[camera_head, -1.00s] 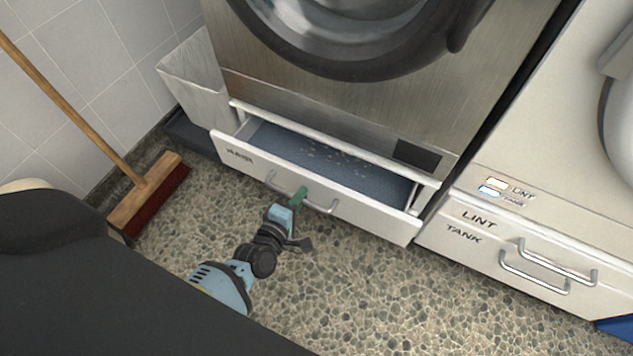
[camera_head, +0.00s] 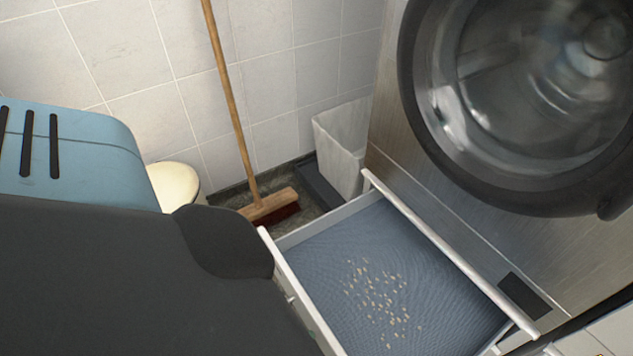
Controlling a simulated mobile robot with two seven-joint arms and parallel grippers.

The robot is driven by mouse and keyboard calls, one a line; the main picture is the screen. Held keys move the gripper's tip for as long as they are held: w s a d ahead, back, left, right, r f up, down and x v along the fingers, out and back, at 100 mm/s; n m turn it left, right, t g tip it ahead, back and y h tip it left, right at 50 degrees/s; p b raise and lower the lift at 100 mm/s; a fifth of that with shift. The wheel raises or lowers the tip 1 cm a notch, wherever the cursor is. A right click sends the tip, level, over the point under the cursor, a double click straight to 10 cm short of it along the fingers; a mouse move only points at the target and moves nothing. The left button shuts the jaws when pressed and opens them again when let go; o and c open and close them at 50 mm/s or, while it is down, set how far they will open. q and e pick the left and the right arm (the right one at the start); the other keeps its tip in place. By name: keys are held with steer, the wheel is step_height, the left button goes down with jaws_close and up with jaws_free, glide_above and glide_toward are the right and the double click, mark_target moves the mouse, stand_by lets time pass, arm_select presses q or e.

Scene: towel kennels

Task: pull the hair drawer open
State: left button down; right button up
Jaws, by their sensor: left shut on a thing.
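The hair drawer (camera_head: 283,272) under the machine stands well open, seen from above. Its blue-grey mesh bottom (camera_head: 420,265) carries a scatter of small pale bits (camera_head: 378,300). Its white front slants down at the lower middle, and a small part of its handle (camera_head: 291,299) shows there. My right gripper is not in view.
The steel machine (camera_head: 400,160) with a round glass door stands above the drawer. A broom (camera_head: 270,206) leans on the tiled wall, near a grey bin (camera_head: 340,150) and a cream round-topped object (camera_head: 175,186). A little floor shows around the broom.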

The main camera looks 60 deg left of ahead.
arm_select(q)
steer(key=shift+s, duration=0.2)
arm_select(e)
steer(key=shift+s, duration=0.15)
arm_select(q)
steer(key=c, duration=1.5)
jaws_free()
steer(key=shift+c, duration=0.2)
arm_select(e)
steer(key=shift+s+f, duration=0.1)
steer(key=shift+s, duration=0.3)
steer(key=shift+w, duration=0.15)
